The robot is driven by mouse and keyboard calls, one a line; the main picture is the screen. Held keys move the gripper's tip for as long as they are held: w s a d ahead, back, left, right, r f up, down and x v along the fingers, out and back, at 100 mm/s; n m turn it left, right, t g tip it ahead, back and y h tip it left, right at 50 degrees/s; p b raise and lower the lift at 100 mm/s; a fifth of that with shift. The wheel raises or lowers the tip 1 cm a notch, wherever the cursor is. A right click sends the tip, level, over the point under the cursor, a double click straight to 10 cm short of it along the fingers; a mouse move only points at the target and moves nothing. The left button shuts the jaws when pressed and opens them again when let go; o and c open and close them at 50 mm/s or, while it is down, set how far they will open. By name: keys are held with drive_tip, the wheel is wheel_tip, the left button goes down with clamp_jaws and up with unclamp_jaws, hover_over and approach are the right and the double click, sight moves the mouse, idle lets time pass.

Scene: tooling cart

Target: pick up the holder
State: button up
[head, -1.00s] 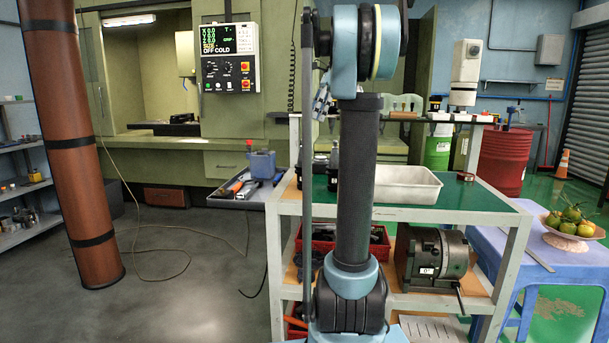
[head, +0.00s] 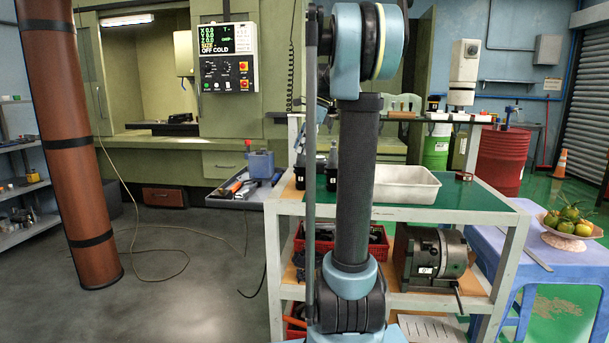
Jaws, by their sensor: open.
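Two dark upright pieces with small white labels, which look like tool holders, stand near the left end of the cart's green top: one holder (head: 300,172) at the left edge, and another holder (head: 333,167) beside my arm, partly covered by it. I cannot tell which one the task means. My arm stands upright across the middle of the head view and hides part of the cart top. My gripper is not visible; it seems hidden behind my own arm links.
The white-framed cart (head: 460,212) carries a pale metal tray (head: 405,198) and a dark roll (head: 464,176). A rotary device (head: 428,257) and a red bin (head: 378,248) sit below. A blue table (head: 535,262) with a fruit bowl (head: 567,241) stands right.

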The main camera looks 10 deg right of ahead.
drive_tip(key=shift+a+f, duration=0.25)
drive_tip(key=shift+f, duration=0.3)
drive_tip(key=shift+c, duration=0.5)
clamp_jaws()
drive_tip(key=shift+r, duration=5.2)
